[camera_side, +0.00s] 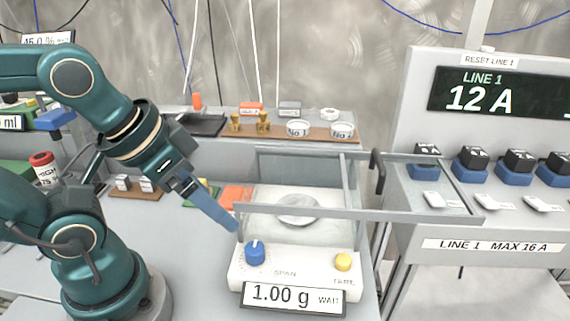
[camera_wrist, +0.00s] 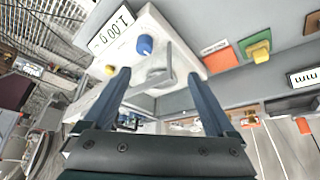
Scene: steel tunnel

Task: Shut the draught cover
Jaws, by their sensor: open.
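The balance (camera_side: 300,262) is a white box with a round pan (camera_side: 298,208), a blue knob and a yellow button. Its display (camera_side: 293,298) reads 1.00 g WAIT. The clear draught cover (camera_side: 425,213) has a grey frame that sticks out to the right past the balance. A black upright handle (camera_side: 378,172) stands at the balance's right side. My gripper (camera_side: 235,226) is at the left front of the balance, pointing down. In the wrist view my gripper (camera_wrist: 160,72) is open, with a grey frame corner (camera_wrist: 168,75) and the pan between its fingers. Contact cannot be told.
A panel (camera_side: 500,100) reading LINE 1, 12 A stands at the right, with several black and blue plugs and white switches below it. A shelf with weights and two dishes (camera_side: 298,128) is behind. An orange card (camera_side: 232,196) lies left of the balance.

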